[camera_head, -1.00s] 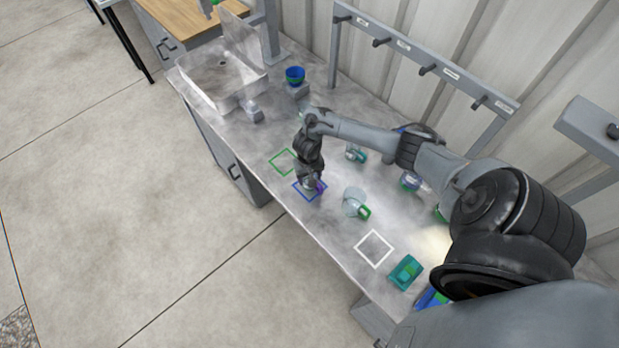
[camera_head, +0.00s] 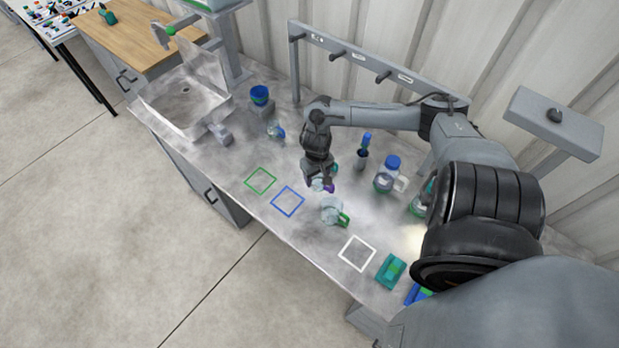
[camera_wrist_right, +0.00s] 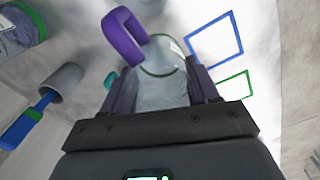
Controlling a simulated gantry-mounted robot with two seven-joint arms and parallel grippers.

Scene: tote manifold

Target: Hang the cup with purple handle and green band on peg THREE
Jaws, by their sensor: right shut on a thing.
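The cup with purple handle and green band (camera_wrist_right: 160,88) is between the fingers of my right gripper (camera_head: 320,184), which is shut on it. In the right wrist view its purple handle (camera_wrist_right: 124,36) sticks out to the upper left, and a thin green band runs near its far end. In the head view only a small part of the cup and its purple handle (camera_head: 329,188) shows, above the counter. The peg rail (camera_head: 360,56) stands at the back with several dark pegs and small white labels; I cannot read which is THREE. My left gripper is not in view.
A clear cup with green handle (camera_head: 332,210) stands just in front of my right gripper. A blue-lidded jug (camera_head: 388,175) and a grey holder with a blue brush (camera_head: 362,158) are to its right. The sink (camera_head: 187,100) is at left. The outlined squares are empty.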

